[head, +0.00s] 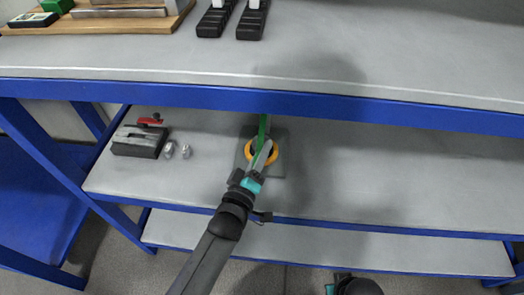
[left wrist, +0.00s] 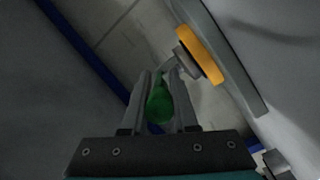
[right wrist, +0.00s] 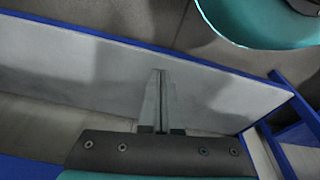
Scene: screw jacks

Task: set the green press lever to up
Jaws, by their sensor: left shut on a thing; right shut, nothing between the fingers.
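The green press lever's knob (left wrist: 159,103) is between the two fingers of my left gripper (left wrist: 160,85) in the left wrist view. The fingers are shut on it. A grey rod joins the knob to a hub with an orange ring (left wrist: 200,54). In the head view the left gripper (head: 265,158) reaches the middle shelf, in front of the orange ring (head: 249,149) and a green upright part (head: 263,128). The knob is hidden there. My right gripper (right wrist: 161,82) is shut and empty in the right wrist view; its fingertips are outside the head view.
A dark block (head: 137,145) with a red part (head: 150,121) and small metal pieces (head: 169,149) lie left on the middle shelf (head: 400,180). The tabletop's blue front edge (head: 400,112) overhangs above. The shelf's right side is clear.

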